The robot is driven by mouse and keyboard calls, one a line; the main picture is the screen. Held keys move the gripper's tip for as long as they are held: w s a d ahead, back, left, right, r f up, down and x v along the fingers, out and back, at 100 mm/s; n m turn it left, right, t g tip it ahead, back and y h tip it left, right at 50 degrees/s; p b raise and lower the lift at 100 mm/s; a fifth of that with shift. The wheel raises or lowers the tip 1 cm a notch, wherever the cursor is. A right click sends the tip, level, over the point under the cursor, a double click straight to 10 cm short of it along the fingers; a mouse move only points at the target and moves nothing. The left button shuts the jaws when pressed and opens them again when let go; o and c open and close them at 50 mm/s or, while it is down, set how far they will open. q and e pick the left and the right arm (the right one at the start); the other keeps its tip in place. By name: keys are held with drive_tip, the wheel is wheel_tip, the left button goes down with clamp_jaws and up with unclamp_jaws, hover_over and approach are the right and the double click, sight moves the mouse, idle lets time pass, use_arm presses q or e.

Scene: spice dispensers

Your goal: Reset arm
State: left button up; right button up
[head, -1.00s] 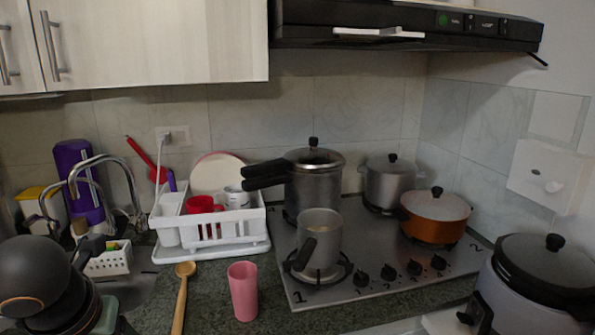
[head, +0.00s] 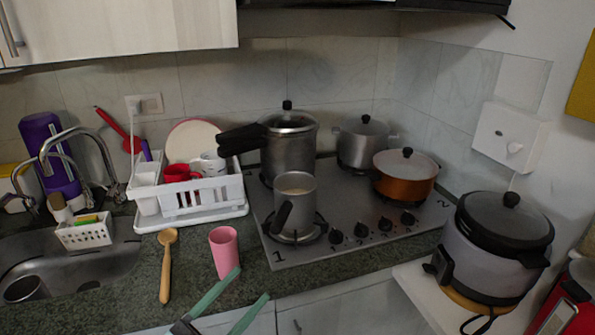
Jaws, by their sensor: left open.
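My left gripper (head: 253,282) shows at the bottom of the head view as two long green fingers, spread apart with nothing between them. It is open and empty. Its fingertips point up and right, in front of the counter's front edge, with one tip just below the pink cup (head: 224,252) in the picture. I cannot tell whether that finger touches the cup. The rest of the left arm is below the frame. My right gripper is not in view.
A wooden spoon (head: 166,268) lies left of the cup. A white dish rack (head: 215,190) stands behind. The stove (head: 370,232) holds several pots, including a small metal jug (head: 296,200). A rice cooker (head: 485,255) stands at right; the sink (head: 80,270) is at left.

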use_arm(q)
drive_tip(key=s+a+f+n+y, duration=0.1)
drive_tip(key=a+f+n+y, duration=0.2)
drive_tip(key=f+n+y, duration=0.5)
drive_tip(key=s+a+f+n+y, duration=0.1)
drive_tip(key=a+f+n+y, duration=0.25)
drive_tip(key=f, duration=0.75)
drive_tip(key=s+a+f+n+g+y+p, duration=0.1)
drive_tip(key=s+f+n+g+y, duration=0.1)
drive_tip(key=s+f+g, duration=0.4)
drive_tip(key=s+f, duration=0.5)
drive_tip(key=f, duration=0.2)
drive_tip(key=shift+s+a+f+g, duration=0.3)
